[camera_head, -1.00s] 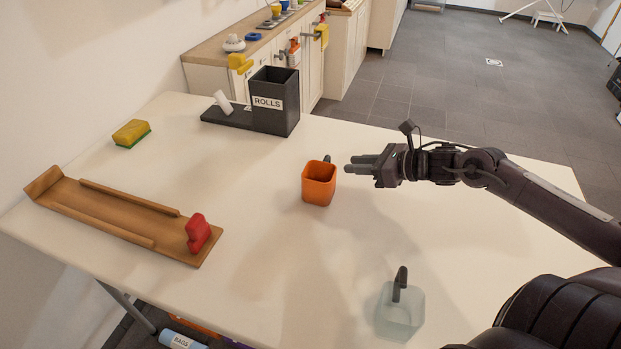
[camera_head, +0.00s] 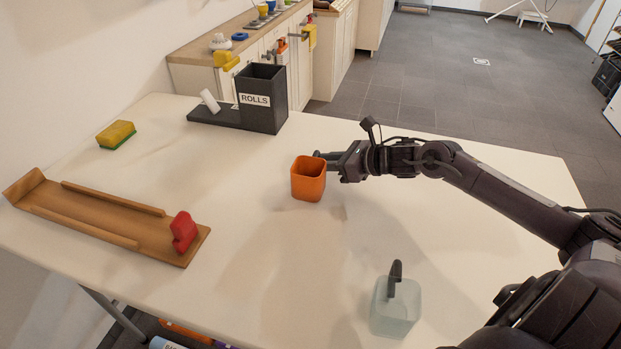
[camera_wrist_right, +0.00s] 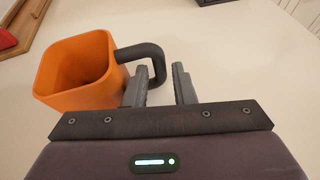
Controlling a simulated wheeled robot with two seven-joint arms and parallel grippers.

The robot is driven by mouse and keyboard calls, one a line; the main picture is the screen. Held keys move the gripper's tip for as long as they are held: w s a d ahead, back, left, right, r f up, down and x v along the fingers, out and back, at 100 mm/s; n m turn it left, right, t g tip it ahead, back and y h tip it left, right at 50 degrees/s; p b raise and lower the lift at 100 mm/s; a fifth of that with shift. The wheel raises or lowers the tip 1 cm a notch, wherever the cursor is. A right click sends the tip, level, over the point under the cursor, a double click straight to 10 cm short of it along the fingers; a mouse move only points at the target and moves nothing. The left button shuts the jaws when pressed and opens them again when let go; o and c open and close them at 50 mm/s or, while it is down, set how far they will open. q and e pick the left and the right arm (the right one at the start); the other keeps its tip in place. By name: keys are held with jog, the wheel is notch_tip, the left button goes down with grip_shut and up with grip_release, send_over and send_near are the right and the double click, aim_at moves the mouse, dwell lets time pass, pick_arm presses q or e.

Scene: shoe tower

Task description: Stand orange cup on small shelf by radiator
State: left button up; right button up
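The orange cup (camera_head: 308,181) stands upright on the white table, near its middle. In the right wrist view the orange cup (camera_wrist_right: 84,72) shows its open top and a dark handle (camera_wrist_right: 143,56) on its right side. My right gripper (camera_head: 328,166) is at the cup's right side, by the handle. In the wrist view my right gripper (camera_wrist_right: 163,75) has its two fingers apart, with the left finger close to the handle; I cannot tell if they touch. No small shelf or radiator can be made out. My left gripper is out of view.
A black box marked ROLLS (camera_head: 262,101) stands at the table's back. A sponge (camera_head: 116,134), a wooden tray (camera_head: 100,212) with a red block (camera_head: 183,231) are at left. Bare table surrounds the orange cup.

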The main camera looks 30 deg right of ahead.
jog(key=shift+w+a+f, duration=0.1)
jog(key=shift+w, duration=0.05)
grip_shut()
dwell(0.4)
